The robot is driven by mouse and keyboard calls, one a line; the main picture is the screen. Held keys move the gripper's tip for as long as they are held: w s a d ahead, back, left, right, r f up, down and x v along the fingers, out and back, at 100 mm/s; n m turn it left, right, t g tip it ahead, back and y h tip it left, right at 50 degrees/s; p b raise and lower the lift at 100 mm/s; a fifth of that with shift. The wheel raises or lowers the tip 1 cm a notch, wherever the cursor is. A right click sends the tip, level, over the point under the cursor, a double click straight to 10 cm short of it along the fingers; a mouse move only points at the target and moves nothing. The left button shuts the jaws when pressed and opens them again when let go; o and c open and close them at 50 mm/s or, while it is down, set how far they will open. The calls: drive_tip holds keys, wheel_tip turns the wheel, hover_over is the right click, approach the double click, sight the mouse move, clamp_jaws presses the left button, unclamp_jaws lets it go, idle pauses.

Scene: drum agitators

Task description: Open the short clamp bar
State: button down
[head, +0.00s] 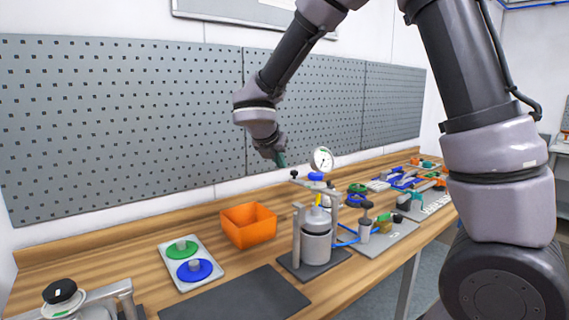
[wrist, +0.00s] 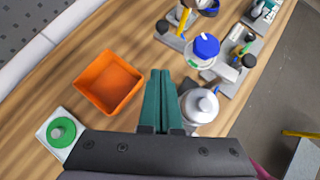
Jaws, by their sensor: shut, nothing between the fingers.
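A metal vessel (head: 316,240) stands on a dark base plate in the middle of the bench. A thin metal bar (head: 312,184) with a black knob at its left end lies across above it, between two posts; I cannot tell whether this is the short clamp bar. My gripper (head: 280,160) is above and left of this bar, apart from it, with its green fingers shut and empty. In the wrist view the shut fingers (wrist: 161,74) point over bare wood, left of the vessel's round metal top (wrist: 199,104). The fingers and palm hide part of the bench there.
An orange bin (head: 249,226) stands left of the vessel. A white plate with green and blue discs (head: 194,270) is farther left. Another clamp frame with a black knob (head: 60,291) is at front left. A gauge (head: 322,159) and several tools stand behind and right. A pegboard (head: 120,120) backs the bench.

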approach(298, 180)
wheel_tip(298, 180, down, 2)
drive_tip(key=a, duration=0.2)
drive_tip(key=w, duration=0.1)
drive_tip(key=w+d, duration=0.1)
drive_tip(key=shift+w+d+f, duration=0.25)
drive_tip(key=shift+w+f, duration=0.15)
drive_tip(key=shift+w+d, duration=0.15)
drive_tip(key=shift+w, duration=0.3)
drive_tip(key=w+d+m+g+h, duration=0.1)
drive_tip(key=w+d+m+h, duration=0.1)
drive_tip(key=w+m, duration=0.1)
drive_tip(key=shift+d, duration=0.4)
